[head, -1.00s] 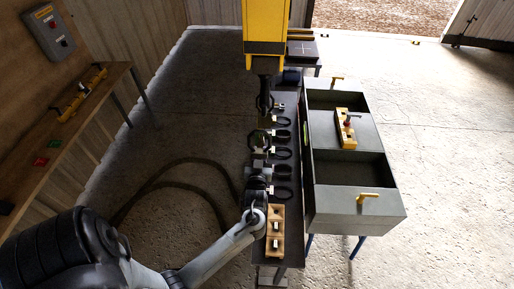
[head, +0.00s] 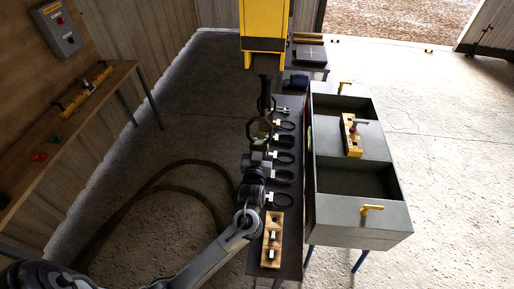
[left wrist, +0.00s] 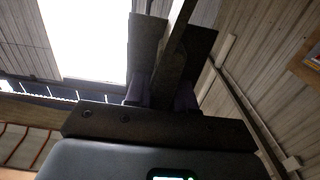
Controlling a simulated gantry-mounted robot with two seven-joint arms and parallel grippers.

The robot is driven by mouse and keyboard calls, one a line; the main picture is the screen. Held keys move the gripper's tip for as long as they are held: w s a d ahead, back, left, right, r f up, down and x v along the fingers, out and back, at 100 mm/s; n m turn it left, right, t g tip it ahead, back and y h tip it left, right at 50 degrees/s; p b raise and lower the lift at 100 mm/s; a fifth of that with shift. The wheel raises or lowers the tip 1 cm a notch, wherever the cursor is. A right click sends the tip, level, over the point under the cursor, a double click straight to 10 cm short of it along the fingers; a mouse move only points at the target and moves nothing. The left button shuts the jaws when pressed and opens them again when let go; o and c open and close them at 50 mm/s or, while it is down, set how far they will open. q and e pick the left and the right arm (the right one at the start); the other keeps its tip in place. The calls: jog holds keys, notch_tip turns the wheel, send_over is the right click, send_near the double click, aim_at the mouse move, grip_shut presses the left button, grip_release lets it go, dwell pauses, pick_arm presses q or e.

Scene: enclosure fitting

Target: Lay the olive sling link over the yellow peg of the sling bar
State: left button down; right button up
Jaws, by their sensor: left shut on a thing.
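My left gripper (head: 258,156) is shut on a dark olive ring-shaped link, the sling link (head: 262,128), which stands up above the gripper over the narrow dark bench. In the left wrist view the fingers (left wrist: 172,60) close on a flat grey-olive strip (left wrist: 178,45), and the rest of it is out of frame. The link is just below a dark hanging piece (head: 264,92) under the yellow hoist (head: 266,28); I cannot tell whether they touch. I cannot make out the sling bar's yellow peg for sure. My right gripper is not seen.
Several dark loops (head: 282,176) with pale tags lie along the bench. A wooden block (head: 272,228) with metal pegs sits at its near end. A grey open enclosure (head: 362,222) with yellow handles stands to the right. A side bench (head: 62,125) is at left.

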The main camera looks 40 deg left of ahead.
aim_at(259, 144)
pick_arm(q)
jog(key=shift+s+d+r+p, duration=0.1)
jog(key=shift+s+r+p, duration=0.1)
jog(key=shift+r+p, duration=0.35)
jog(key=shift+s+d+r+p, duration=0.1)
jog(key=shift+s+r+p, duration=0.1)
jog(key=shift+r, duration=0.65)
jog(key=shift+s+d, duration=0.1)
jog(key=p+v, duration=0.4)
jog(key=v, duration=0.4)
jog(key=shift+r, duration=0.15)
jog(key=shift+s+d, duration=0.15)
jog(key=shift+s, duration=0.05)
dwell(0.9)
